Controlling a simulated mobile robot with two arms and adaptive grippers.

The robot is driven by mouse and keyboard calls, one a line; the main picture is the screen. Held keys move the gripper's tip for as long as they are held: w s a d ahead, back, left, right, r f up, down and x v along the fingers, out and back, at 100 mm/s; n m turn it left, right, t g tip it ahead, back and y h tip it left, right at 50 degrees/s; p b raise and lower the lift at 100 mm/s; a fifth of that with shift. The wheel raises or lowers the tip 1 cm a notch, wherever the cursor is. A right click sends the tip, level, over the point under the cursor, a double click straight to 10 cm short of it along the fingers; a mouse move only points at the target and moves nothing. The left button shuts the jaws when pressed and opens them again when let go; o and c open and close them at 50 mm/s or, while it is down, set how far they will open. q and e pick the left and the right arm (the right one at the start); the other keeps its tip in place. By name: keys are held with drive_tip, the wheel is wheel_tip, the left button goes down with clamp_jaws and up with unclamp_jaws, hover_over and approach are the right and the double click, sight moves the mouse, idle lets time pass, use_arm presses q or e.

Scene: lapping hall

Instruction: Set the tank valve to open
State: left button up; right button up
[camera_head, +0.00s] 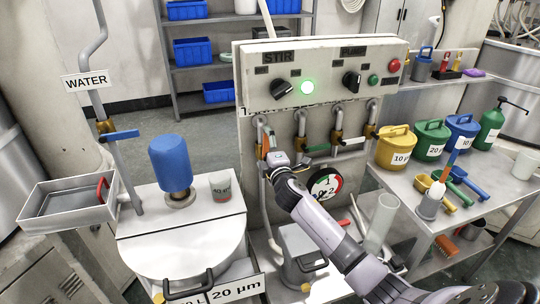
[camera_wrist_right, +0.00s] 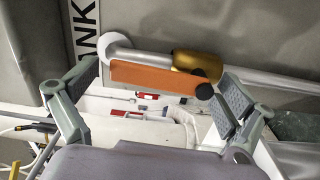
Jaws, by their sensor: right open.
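The tank valve is the leftmost valve under the control panel, with a brass body and an orange lever (camera_head: 265,146). In the right wrist view its orange lever (camera_wrist_right: 150,78) lies roughly along the pipe, beside the brass body (camera_wrist_right: 196,61). A partly cut-off label reading "ANK" (camera_wrist_right: 84,18) is beside it. My right gripper (camera_head: 272,153) is at this valve. In the wrist view my right gripper (camera_wrist_right: 160,85) is open, one finger past each end of the lever, not closed on it. My left gripper is not in view.
The control panel (camera_head: 330,75) with knobs and a lit green lamp is above. A round gauge (camera_head: 325,184) is below. A lapping machine (camera_head: 185,245) with a blue cylinder stands left; a table with coloured jugs stands right.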

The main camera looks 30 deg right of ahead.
drive_tip(key=v, duration=1.1)
drive_tip(key=shift+s, duration=0.35)
drive_tip(key=shift+a, duration=0.15)
drive_tip(key=s+a+f+m+g, duration=0.3)
drive_tip(key=s+f+m+g, duration=0.1)
drive_tip(key=s+f, duration=0.3)
drive_tip(key=s+a+f+m+g, duration=0.3)
drive_tip(key=s+f+m, duration=0.1)
drive_tip(key=s+f, duration=0.25)
drive_tip(key=s+a+f+m+g+y, duration=0.1)
drive_tip(key=s+a+f+m+g, duration=0.15)
drive_tip(key=s, duration=0.45)
drive_tip(key=s+a+f+m+g+y, duration=0.1)
drive_tip(key=s+a+g+y, duration=0.1)
drive_tip(key=s+a, duration=0.3)
drive_tip(key=s+a+f+m+g+y, duration=0.1)
drive_tip(key=s+a+f+g, duration=0.15)
drive_tip(key=s, duration=0.55)
wheel_tip(320, 180, down, 25)
drive_tip(key=g, duration=0.1)
drive_tip(key=s+d+f, duration=0.2)
drive_tip(key=s+f, duration=0.6)
drive_tip(key=s+d+f+g, duration=0.1)
drive_tip(key=s+d+f, duration=0.1)
drive_tip(key=s+f, duration=0.6)
drive_tip(key=shift+s+f+g, duration=0.25)
drive_tip(key=shift+s+g, duration=0.05)
drive_tip(key=shift+s, duration=0.5)
